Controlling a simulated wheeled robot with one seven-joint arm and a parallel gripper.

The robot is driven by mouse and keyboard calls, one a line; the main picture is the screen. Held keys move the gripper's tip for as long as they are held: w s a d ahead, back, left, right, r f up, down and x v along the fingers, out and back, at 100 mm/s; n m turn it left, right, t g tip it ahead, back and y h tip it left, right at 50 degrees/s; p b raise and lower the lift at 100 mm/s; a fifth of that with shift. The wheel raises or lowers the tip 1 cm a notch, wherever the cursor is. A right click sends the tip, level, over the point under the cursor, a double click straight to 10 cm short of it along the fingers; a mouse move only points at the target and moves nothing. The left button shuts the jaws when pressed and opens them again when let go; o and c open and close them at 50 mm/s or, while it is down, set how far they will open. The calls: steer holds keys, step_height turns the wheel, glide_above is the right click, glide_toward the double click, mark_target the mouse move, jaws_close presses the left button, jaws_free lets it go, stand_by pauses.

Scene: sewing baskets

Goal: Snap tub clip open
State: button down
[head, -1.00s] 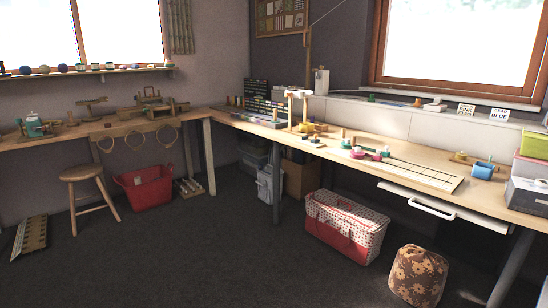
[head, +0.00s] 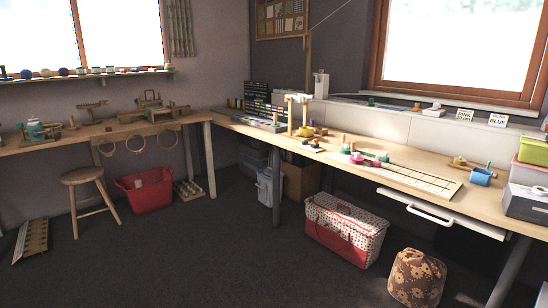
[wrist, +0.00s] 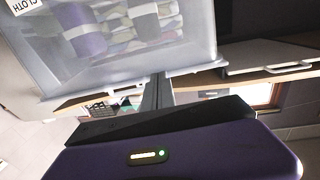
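A translucent tub (wrist: 125,72) fills the upper left of the wrist view. Folded patterned cloth shows through its wall, and a white label reading CLOTH (wrist: 24,5) is at the top left corner. No clip can be clearly made out on it. My gripper (wrist: 158,78) shows as dark fingers close together in the middle, shut, with nothing visible between them. The tips appear near the tub's lower rim; I cannot tell whether they touch. My gripper is not in the head view, and I cannot tell which tub there, if any, is this one.
A long workbench (head: 410,153) carries sewing items, with stacked boxes (head: 526,203) at its right end. A red-and-white basket (head: 345,232) and a flowered pouf (head: 416,278) stand on the floor. A stool (head: 83,177) is at left. The middle floor is clear.

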steer(key=shift+r+p, duration=0.3)
steer(key=shift+r, duration=0.2)
steer(key=shift+s+a, duration=0.1)
steer(key=shift+a, duration=0.05)
steer(key=p+v, duration=0.3)
steer(key=v, duration=0.4)
steer(key=shift+f, duration=0.15)
